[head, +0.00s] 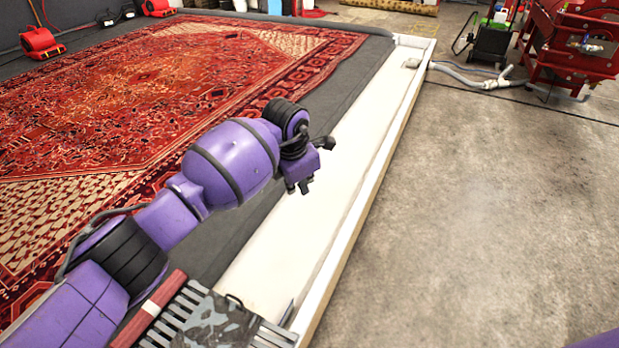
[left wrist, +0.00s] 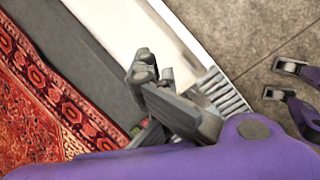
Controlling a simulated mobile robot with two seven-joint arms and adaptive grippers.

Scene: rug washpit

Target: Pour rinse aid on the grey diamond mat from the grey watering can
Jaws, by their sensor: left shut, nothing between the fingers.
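My left gripper (head: 299,187) hangs shut and empty over the white trough in the head view. It also shows in the left wrist view (left wrist: 150,68), above the same trough. A flat grey-and-black patterned piece (head: 218,323) lies on the slatted grating at the bottom of the head view, nearer to me than the gripper. I cannot tell whether it is the grey diamond mat. A thin dark loop shows at its edge. I cannot make out the grey watering can in either view. My right gripper cannot be made out.
A large red patterned rug (head: 120,90) lies left of the white trough (head: 330,165). The slatted grating (head: 272,338) shows at the near end. Red blowers (head: 40,43) stand at the back left. A red machine (head: 570,45) and hose (head: 465,78) are back right. The concrete floor (head: 480,200) is clear.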

